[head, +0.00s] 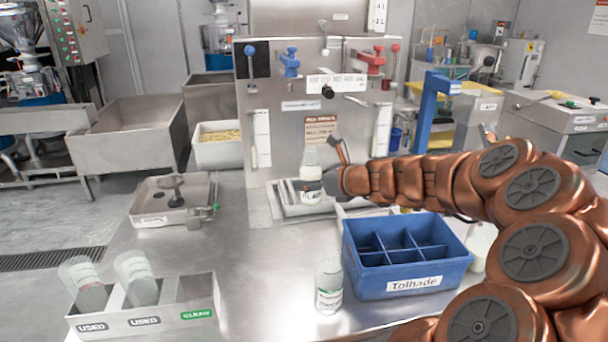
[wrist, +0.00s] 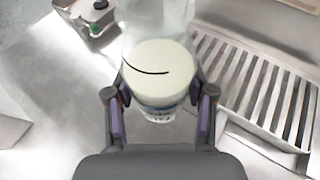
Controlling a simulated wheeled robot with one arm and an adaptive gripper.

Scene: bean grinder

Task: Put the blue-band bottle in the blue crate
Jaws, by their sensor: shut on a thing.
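A clear bottle with pale contents (head: 310,157) is upright at the grinder's front, by the metal drip tray. It also shows in the wrist view (wrist: 160,65), where a bluish band shows low on its side. My gripper (head: 326,182) is shut on this bottle from the right. In the wrist view the gripper's two fingers (wrist: 162,92) press on either side of it. I cannot tell whether its base touches anything. The blue crate (head: 408,284), labelled "Tolhade", stands to the right and nearer, under my arm. Its visible compartments look empty.
A metal holder (head: 150,322) marked USED, USED, CLEAN holds two tilted bottles at the front left. The slatted tray (wrist: 262,90) is right of the held bottle. A shallow metal tray (head: 150,212) sits left; the counter between is clear.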

